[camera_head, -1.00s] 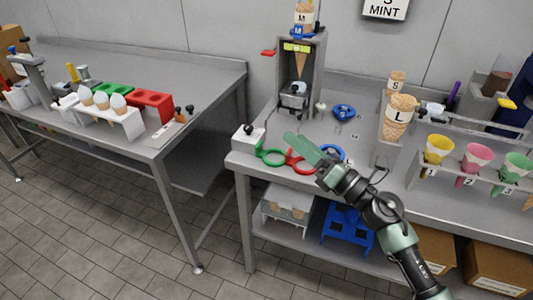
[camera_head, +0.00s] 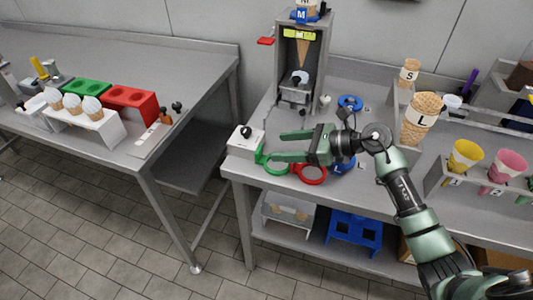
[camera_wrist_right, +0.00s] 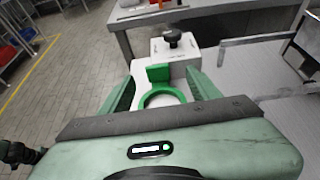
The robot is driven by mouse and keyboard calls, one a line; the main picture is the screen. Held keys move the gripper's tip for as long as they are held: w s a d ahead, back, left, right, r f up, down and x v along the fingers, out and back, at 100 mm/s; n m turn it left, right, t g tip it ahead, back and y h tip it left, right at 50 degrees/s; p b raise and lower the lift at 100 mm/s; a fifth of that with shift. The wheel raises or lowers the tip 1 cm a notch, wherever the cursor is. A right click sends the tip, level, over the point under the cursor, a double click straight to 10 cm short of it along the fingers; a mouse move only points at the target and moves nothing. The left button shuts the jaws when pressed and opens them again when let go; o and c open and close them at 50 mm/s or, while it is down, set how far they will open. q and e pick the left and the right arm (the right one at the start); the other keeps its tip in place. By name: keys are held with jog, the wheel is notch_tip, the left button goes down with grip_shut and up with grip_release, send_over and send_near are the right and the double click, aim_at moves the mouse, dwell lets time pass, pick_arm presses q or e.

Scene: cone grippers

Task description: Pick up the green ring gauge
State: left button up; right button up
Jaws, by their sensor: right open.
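The green ring gauge (camera_head: 277,169) lies at the front left corner of the right-hand table, beside a white block with a black knob (camera_head: 246,140). In the right wrist view the green ring (camera_wrist_right: 162,94) and its upright green tab sit between my open fingers. My right gripper (camera_head: 281,146) is open and empty, its fingers pointing left, over or just behind the ring. It also shows in the right wrist view (camera_wrist_right: 160,92). No contact with the ring is visible. My left gripper is not in view.
A red ring gauge (camera_head: 313,175) lies just right of the green one, with a blue ring (camera_head: 343,165) beyond it, partly behind my gripper. A grey dispenser stand (camera_head: 304,62) rises behind. The table's front edge is close to the rings.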

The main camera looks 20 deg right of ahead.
aim_at(260, 151)
jog(key=x, duration=0.1)
jog(key=p+x, duration=0.1)
jog(key=x, duration=0.1)
jog(key=shift+s+a+f+p, duration=0.2)
jog(key=shift+a+p, duration=0.1)
jog(key=shift+a, duration=0.1)
jog(key=shift+x, duration=1)
jog(key=shift+w+d+f, duration=0.1)
jog(key=shift+f, duration=0.1)
grip_shut()
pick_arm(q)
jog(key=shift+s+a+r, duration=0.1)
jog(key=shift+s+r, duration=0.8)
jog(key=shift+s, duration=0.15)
